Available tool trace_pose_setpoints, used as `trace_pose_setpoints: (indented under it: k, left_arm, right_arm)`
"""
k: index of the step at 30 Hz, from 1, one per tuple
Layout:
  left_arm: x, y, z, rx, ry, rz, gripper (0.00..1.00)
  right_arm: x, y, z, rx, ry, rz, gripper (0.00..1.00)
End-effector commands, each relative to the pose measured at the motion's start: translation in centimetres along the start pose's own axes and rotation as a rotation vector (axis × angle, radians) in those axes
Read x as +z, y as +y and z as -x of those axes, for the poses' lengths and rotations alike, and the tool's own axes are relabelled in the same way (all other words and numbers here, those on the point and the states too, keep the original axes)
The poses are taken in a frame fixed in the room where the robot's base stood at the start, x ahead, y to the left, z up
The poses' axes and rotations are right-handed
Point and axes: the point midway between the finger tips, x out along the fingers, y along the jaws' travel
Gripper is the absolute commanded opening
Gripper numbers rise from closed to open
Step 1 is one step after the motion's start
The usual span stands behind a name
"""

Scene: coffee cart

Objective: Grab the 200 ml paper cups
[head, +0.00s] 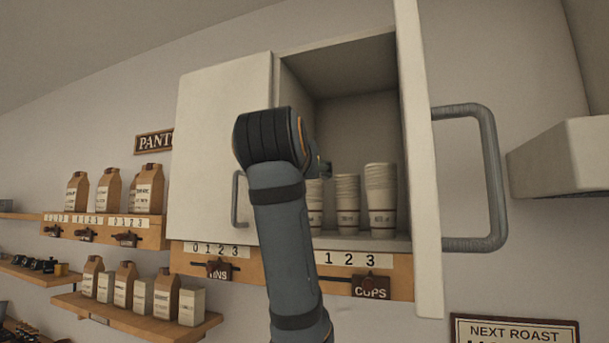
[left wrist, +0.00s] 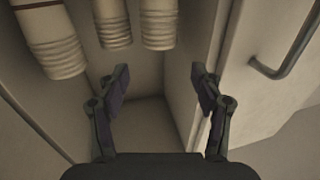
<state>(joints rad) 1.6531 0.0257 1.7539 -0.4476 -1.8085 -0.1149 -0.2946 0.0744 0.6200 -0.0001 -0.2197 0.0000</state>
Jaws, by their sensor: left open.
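Three stacks of white paper cups stand in the open cupboard in the head view: a left stack (head: 315,205), partly covered by my arm, a middle stack (head: 347,205) and a taller right stack (head: 381,200). Their size labels are too small to read. In the left wrist view the stacks appear along the top, with a large one (left wrist: 52,42) at left and two more (left wrist: 112,25) (left wrist: 158,22) beside it. My left gripper (left wrist: 160,78) is open and empty, its fingers apart from the cups. In the head view my arm mostly hides it. My right gripper is out of view.
The cupboard's right door (head: 420,160) stands open with a large grey handle (head: 480,180); the left door (head: 215,150) is shut. A CUPS sign (head: 371,288) hangs below. Shelves of brown bags (head: 108,190) are at left. A white hood-like box (head: 560,160) is at right.

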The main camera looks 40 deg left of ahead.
Motion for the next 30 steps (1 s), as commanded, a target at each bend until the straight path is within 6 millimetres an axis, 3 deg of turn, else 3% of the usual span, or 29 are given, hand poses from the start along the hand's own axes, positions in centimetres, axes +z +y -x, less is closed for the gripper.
trace_pose_setpoints:
  k: [3,5,8,16,22,30]
  left_arm:
    - [0.0,0.0,-0.2,-0.001,-0.002,-0.001,0.66]
    - [-0.1,0.0,-0.6,-0.002,-0.003,-0.002,0.66]
    - [-0.2,0.0,-1.8,-0.002,-0.005,-0.004,0.66]
    - [-0.3,-0.1,-6.9,-0.003,-0.006,-0.003,0.66]
    - [-0.2,0.0,-9.6,-0.001,-0.003,-0.002,0.66]
    - [0.1,0.0,-10.6,0.000,-0.002,-0.001,0.66]
  right_arm:
    - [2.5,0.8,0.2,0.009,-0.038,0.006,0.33]
    - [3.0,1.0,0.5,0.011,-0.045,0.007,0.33]
    - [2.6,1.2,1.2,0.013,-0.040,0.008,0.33]
    - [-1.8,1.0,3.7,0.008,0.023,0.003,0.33]
    - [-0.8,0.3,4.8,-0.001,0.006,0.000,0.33]
    - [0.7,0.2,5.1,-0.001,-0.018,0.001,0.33]
